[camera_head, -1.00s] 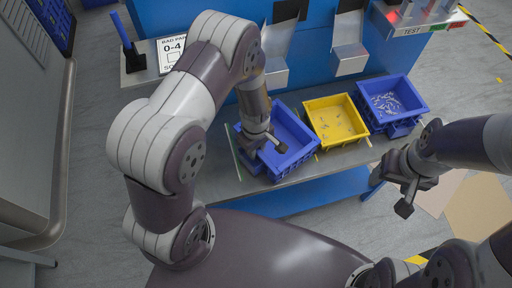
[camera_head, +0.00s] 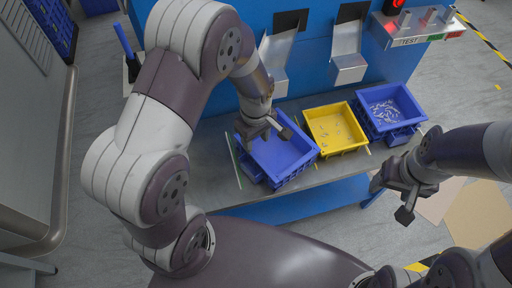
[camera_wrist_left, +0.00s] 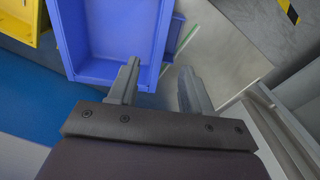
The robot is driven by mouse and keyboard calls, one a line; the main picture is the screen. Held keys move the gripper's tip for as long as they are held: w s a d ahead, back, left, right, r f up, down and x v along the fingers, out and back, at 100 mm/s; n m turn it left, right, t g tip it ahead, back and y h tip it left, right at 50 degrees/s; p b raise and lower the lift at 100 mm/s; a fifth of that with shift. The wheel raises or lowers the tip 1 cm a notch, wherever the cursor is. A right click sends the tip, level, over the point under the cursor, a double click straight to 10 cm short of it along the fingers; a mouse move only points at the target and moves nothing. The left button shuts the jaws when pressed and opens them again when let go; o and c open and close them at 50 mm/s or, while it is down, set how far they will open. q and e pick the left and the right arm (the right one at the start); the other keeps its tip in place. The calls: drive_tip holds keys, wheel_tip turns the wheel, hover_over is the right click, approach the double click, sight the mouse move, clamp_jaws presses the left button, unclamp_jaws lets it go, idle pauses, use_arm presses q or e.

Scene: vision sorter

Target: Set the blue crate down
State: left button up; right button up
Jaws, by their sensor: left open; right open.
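The blue crate (camera_head: 293,166) is on the grey bench, left of the yellow crate, and looks empty. My left gripper (camera_head: 268,127) is open at the crate's back left part, and its forearm and fingers hide some of the rim there. In the left wrist view the open fingers (camera_wrist_left: 158,80) are near a corner of the blue crate (camera_wrist_left: 112,70), one finger over the crate and one outside its wall. I see no finger clamped on the wall. My right gripper (camera_head: 397,197) is open and empty, in front of the bench at the right.
The yellow crate (camera_head: 352,149) stands close to the right of the blue crate, with small parts inside. Another blue crate (camera_head: 410,121) with many small parts stands further right. Chutes (camera_head: 348,68) rise behind the crates. A narrow strip of bench (camera_head: 214,150) is bare at the left.

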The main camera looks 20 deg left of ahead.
use_arm(q)
drive_tip(key=s+a+r+m+t, duration=0.1)
drive_tip(key=s+a+r+m, duration=0.2)
drive_tip(key=s+r+m, duration=0.5)
drive_tip(key=r+m, duration=0.1)
drive_tip(key=m, duration=0.2)
drive_tip(key=shift+a+r+m, duration=0.3)
drive_tip(key=shift+r, duration=0.05)
idle(1.5)
